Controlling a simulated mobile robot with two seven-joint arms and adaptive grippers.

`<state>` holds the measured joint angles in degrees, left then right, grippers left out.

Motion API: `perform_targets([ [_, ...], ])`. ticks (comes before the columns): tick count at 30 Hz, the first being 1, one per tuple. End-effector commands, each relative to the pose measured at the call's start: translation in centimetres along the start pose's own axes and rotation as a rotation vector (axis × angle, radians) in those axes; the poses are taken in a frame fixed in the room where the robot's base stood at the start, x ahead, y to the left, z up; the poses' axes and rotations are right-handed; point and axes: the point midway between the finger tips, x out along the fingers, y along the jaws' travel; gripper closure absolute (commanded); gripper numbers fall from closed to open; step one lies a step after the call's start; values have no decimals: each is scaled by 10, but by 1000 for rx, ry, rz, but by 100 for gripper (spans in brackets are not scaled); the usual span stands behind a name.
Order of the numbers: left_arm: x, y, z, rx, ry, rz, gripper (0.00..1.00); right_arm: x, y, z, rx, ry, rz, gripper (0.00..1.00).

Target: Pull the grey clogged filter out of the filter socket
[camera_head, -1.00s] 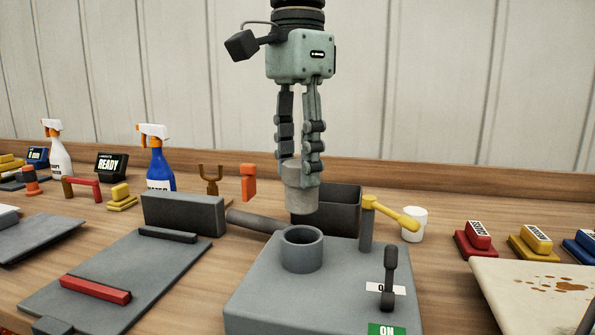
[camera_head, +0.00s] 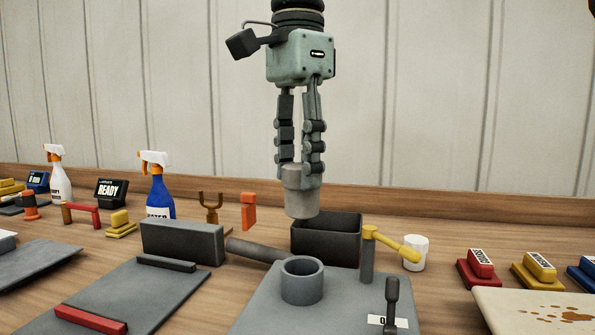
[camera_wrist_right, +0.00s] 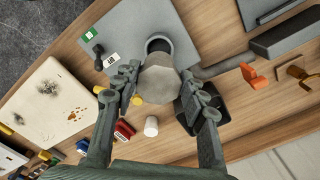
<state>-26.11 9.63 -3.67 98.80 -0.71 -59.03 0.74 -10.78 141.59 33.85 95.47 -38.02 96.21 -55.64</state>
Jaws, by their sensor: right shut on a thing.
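The grey filter (camera_head: 300,195) is a short cylinder, upright, held in the air between the fingers of my right gripper (camera_head: 299,172). It also shows in the right wrist view (camera_wrist_right: 158,80), between both fingertips. The filter socket (camera_head: 302,282) is a grey open ring on a grey base block (camera_head: 340,310). It looks empty, and the filter hangs above it, clear of its rim. In the right wrist view the dark socket opening (camera_wrist_right: 158,45) is partly hidden behind the filter. My left gripper is not in view.
A dark open bin (camera_head: 326,240) stands behind the socket. A yellow-handled valve (camera_head: 390,240) and a dark lever (camera_head: 391,305) rise from the base. A white cup (camera_head: 415,253) is to the right. Spray bottles (camera_head: 158,188) and a grey block (camera_head: 182,242) are to the left.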

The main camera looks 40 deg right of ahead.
Motion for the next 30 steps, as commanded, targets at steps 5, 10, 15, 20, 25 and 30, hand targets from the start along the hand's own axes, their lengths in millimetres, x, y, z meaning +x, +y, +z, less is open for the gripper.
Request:
perform_targets([
  [5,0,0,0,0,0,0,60,0,0,0,0,0,0,86],
  [10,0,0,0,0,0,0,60,-5,0,0,0,0,-1,86],
  [15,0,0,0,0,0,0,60,-17,0,0,0,0,-1,86],
  [20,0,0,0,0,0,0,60,-28,0,0,1,0,0,86],
  [25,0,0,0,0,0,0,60,-30,0,0,0,0,0,86],
  [30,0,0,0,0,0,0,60,-30,0,0,0,0,0,86],
])
